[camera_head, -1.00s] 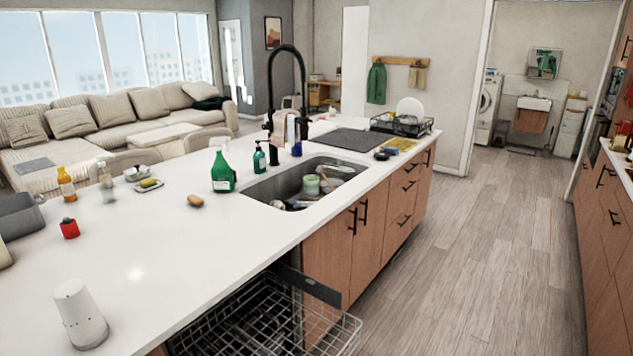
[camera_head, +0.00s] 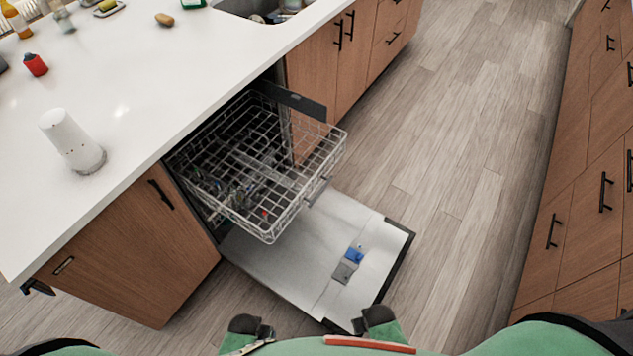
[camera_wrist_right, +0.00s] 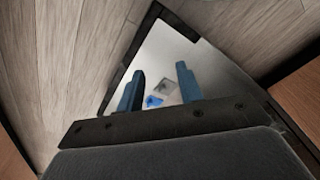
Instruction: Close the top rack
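The top rack (camera_head: 300,185) is a wire rack pulled out of the dishwasher under the island counter. Small items lie in it, too small to make out. The dishwasher door (camera_head: 290,255) is folded down flat below it, with a blue and grey dispenser (camera_head: 350,262). In the right wrist view, my right gripper (camera_wrist_right: 160,71) is open and empty, above the door (camera_wrist_right: 205,62), apart from the rack. Dark parts at the bottom of the head view seem to be my grippers, left (camera_head: 247,328) and right (camera_head: 380,320); the left one's fingers are not clear.
The white counter (camera_head: 130,120) overhangs the dishwasher, with a white cylinder (camera_head: 72,140) and a red item (camera_head: 35,65) on it. Wooden cabinets (camera_head: 135,240) flank the dishwasher. Drawers (camera_head: 590,210) line the right side. The wooden floor (camera_head: 450,140) between is clear.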

